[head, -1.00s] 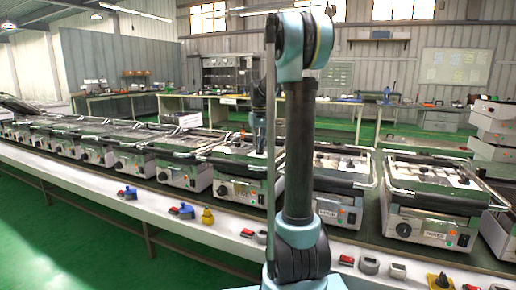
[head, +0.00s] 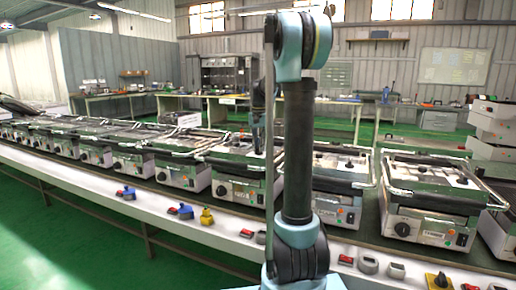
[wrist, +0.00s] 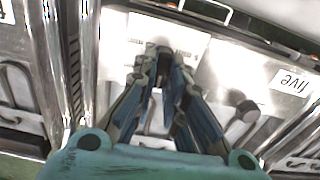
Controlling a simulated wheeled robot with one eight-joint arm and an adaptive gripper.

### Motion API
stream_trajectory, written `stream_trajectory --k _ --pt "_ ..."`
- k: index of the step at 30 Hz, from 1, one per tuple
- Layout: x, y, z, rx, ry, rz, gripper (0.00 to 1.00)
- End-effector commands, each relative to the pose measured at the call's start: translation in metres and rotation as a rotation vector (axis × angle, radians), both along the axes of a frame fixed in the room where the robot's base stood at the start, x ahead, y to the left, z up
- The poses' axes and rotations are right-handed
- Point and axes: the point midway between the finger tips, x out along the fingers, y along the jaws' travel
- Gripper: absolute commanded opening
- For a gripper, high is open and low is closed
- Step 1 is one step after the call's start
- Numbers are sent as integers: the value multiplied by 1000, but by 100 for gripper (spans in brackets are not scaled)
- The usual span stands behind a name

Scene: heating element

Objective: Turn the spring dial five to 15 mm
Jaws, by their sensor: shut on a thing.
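In the wrist view my gripper (wrist: 163,58) reaches down onto a pale plate with small printed marks (wrist: 168,33). Its fingers close in on a small dark piece, the spring dial (wrist: 158,47), mostly hidden by the fingertips. The dial's pointer and scale reading are too small to tell. A white label reading "five" (wrist: 289,82), upside down, lies to the right on the same machine. In the head view my gripper (head: 258,143) is small, pointing down over the top of a machine (head: 238,188) left of my arm column.
A dark round-headed lever (wrist: 243,106) stands right of my fingers. Shiny metal bars (wrist: 88,60) run along the left. Similar machines (head: 432,200) line the bench on both sides. Switches and a yellow knob (head: 207,217) lie along its front edge. Green floor is clear at lower left.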

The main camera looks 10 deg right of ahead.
Motion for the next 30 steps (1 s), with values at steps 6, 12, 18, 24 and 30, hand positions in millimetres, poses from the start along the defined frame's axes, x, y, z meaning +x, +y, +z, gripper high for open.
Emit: stream_trajectory --k 6,12,18,24,30 --pt "1 2 0 3 -3 -25 0" --pt "1 2 0 3 -2 -26 0" --pt "1 2 0 4 -3 -25 23" --pt "0 1 0 3 -1 -26 32" --pt "0 1 1 2 0 -26 32"
